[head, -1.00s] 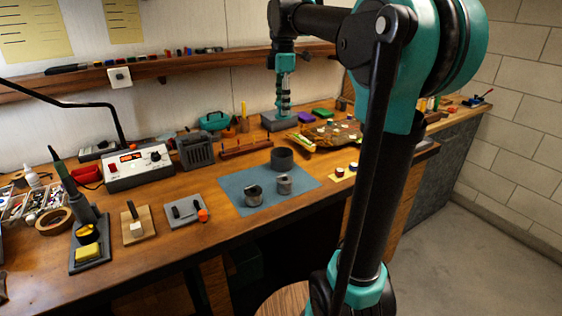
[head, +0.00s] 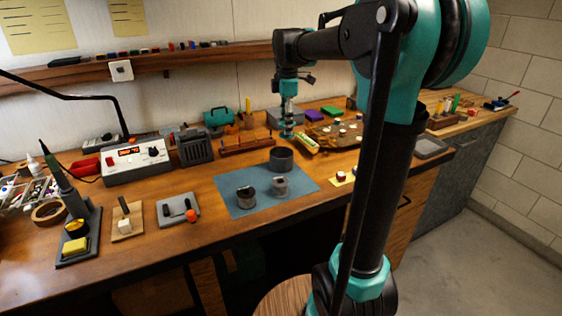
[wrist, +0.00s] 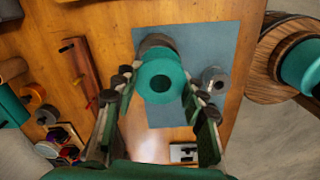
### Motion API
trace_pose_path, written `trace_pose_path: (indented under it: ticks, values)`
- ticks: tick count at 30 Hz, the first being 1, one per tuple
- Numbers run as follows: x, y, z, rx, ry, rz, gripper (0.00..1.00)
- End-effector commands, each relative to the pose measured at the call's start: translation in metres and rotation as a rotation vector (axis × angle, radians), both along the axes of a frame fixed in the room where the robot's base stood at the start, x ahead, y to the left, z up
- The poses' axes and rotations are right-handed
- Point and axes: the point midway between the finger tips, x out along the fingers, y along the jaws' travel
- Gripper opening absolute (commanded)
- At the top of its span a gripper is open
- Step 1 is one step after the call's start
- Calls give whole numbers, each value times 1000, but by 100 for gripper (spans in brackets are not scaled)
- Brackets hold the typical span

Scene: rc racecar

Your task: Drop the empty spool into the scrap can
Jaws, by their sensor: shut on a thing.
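My gripper (wrist: 160,92) has its fingers on both sides of a teal round spool (wrist: 161,84) with a dark hole in its middle, and is shut on it. In the head view my gripper (head: 287,131) hangs above the bench behind the blue-grey mat; the spool is too small there to make out clearly. A dark, wide, open can (head: 281,159) stands at the back of the mat, apparently the scrap can. In the wrist view a dark round rim (wrist: 155,40) shows partly behind the spool; the spool hides the rest.
A wooden rack (head: 247,143) lies behind the mat. A cluttered tray (head: 335,134) is to the right.

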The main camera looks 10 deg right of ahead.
Motion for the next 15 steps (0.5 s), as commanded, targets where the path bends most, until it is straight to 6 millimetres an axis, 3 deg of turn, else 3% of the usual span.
trace_pose_path:
  ticks: [6, 15]
  values:
    - [0, 0, -19, 0, 0, 0, 21]
    - [0, 0, -25, 0, 0, 0, 21]
